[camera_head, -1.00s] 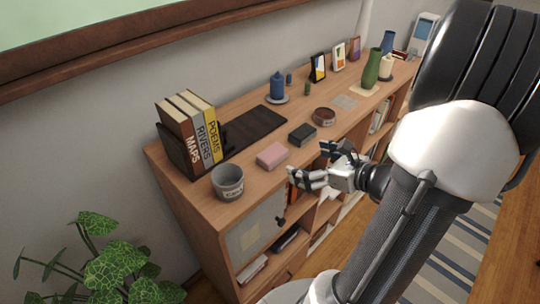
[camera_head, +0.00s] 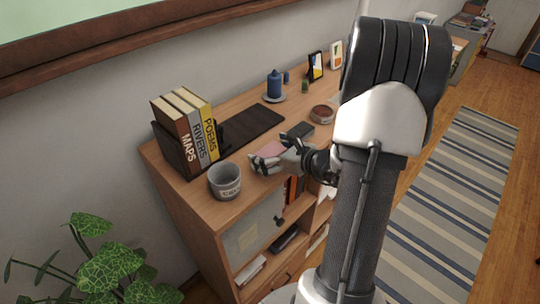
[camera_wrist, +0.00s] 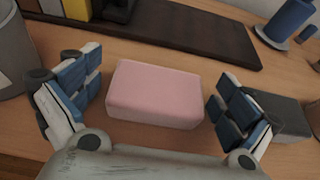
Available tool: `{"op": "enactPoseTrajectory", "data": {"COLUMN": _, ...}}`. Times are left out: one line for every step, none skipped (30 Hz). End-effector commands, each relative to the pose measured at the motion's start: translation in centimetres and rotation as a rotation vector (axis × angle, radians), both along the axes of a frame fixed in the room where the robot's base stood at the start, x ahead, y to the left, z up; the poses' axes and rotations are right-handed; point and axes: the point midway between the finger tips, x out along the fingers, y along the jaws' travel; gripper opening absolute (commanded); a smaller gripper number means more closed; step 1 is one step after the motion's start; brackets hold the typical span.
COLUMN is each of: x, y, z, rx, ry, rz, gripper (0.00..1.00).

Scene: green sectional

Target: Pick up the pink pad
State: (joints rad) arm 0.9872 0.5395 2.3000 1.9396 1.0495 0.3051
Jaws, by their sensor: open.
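The pink pad (camera_wrist: 155,92) is a small rounded block lying flat on the wooden shelf top. In the wrist view it sits between the two open fingers of my gripper (camera_wrist: 160,108), with a gap on each side. In the head view the pink pad (camera_head: 272,149) is partly hidden behind my gripper (camera_head: 272,150), which is at the front edge of the shelf top. My gripper is open and holds nothing.
A dark grey block (camera_wrist: 278,114) lies close to the right finger. A grey cup (camera_head: 225,181) stands left of the gripper, and books (camera_head: 188,130) stand behind it.

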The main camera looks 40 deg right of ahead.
Motion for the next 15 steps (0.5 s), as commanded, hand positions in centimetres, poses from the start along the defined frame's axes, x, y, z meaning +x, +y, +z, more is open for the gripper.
{"op": "enactPoseTrajectory", "data": {"x": 0.18, "y": 0.01, "z": -0.06, "rx": -0.001, "ry": 0.000, "rz": 0.000, "gripper": 0.98}}
{"op": "enactPoseTrajectory", "data": {"x": 0.21, "y": 0.01, "z": -0.08, "rx": -0.001, "ry": 0.000, "rz": 0.000, "gripper": 0.98}}
{"op": "enactPoseTrajectory", "data": {"x": 0.21, "y": -0.01, "z": -0.07, "rx": 0.000, "ry": 0.000, "rz": -0.001, "gripper": 0.98}}
{"op": "enactPoseTrajectory", "data": {"x": 0.21, "y": -0.01, "z": -0.05, "rx": 0.000, "ry": 0.000, "rz": -0.001, "gripper": 0.98}}
{"op": "enactPoseTrajectory", "data": {"x": 0.20, "y": -0.01, "z": -0.05, "rx": 0.000, "ry": 0.000, "rz": -0.001, "gripper": 0.98}}
{"op": "enactPoseTrajectory", "data": {"x": 0.19, "y": -0.02, "z": -0.05, "rx": 0.000, "ry": 0.000, "rz": -0.001, "gripper": 0.98}}
{"op": "enactPoseTrajectory", "data": {"x": 0.19, "y": -0.02, "z": -0.05, "rx": 0.000, "ry": 0.000, "rz": -0.001, "gripper": 0.98}}
{"op": "enactPoseTrajectory", "data": {"x": 0.18, "y": -0.02, "z": -0.04, "rx": 0.000, "ry": 0.000, "rz": -0.001, "gripper": 0.97}}
{"op": "enactPoseTrajectory", "data": {"x": 0.18, "y": -0.02, "z": -0.05, "rx": 0.000, "ry": 0.000, "rz": -0.001, "gripper": 0.94}}
{"op": "enactPoseTrajectory", "data": {"x": 0.18, "y": -0.02, "z": -0.05, "rx": 0.000, "ry": 0.000, "rz": -0.001, "gripper": 0.92}}
{"op": "enactPoseTrajectory", "data": {"x": 0.17, "y": -0.02, "z": -0.05, "rx": 0.000, "ry": 0.000, "rz": -0.001, "gripper": 0.90}}
{"op": "enactPoseTrajectory", "data": {"x": 0.17, "y": -0.01, "z": -0.05, "rx": 0.000, "ry": 0.000, "rz": -0.001, "gripper": 0.88}}
{"op": "enactPoseTrajectory", "data": {"x": 0.17, "y": -0.01, "z": -0.05, "rx": 0.000, "ry": 0.000, "rz": -0.001, "gripper": 0.86}}
{"op": "enactPoseTrajectory", "data": {"x": 0.17, "y": -0.01, "z": -0.05, "rx": 0.000, "ry": 0.000, "rz": -0.001, "gripper": 0.84}}
{"op": "enactPoseTrajectory", "data": {"x": 0.17, "y": -0.01, "z": -0.05, "rx": 0.000, "ry": 0.000, "rz": -0.001, "gripper": 0.81}}
